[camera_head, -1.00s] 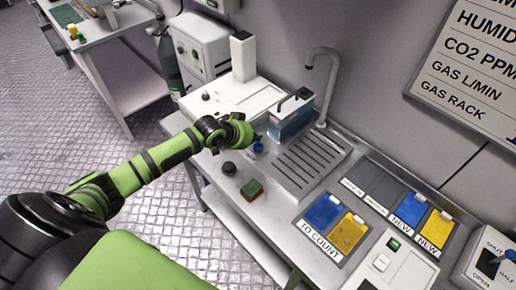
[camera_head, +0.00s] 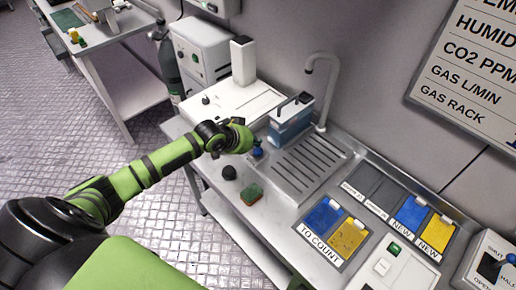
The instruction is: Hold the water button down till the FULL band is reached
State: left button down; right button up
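The blue water button (camera_head: 257,153) sits on the bench at the left of the sink's drain tray (camera_head: 297,172). My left gripper (camera_head: 251,143) is right at the button, its dark tip just above or touching it; I cannot tell which. Its fingers are too small and hidden to show whether they are open or shut. A clear tank (camera_head: 289,127) with blue water stands on the tray's back part under the tap (camera_head: 323,60). A FULL band cannot be made out on it. My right gripper is not in view.
A black knob (camera_head: 229,172) and a green-and-brown sponge (camera_head: 252,192) lie in front of the button. A white device (camera_head: 232,100) stands behind my gripper. Blue and yellow cards (camera_head: 348,238) lie on the bench to the right.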

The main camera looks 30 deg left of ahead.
aim_at(255, 150)
pick_arm(q)
jog(key=shift+f, duration=0.1)
dwell(0.3)
jog(key=shift+f, duration=0.35)
jog(key=shift+f+b, duration=0.35)
jog(key=shift+f, duration=0.25)
dwell(1.5)
jog(key=shift+r+p, duration=1)
jog(key=shift+p, duration=0.05)
notch_tip(255, 150, up, 5)
jog(key=p, duration=0.5)
jog(key=shift+r, duration=0.1)
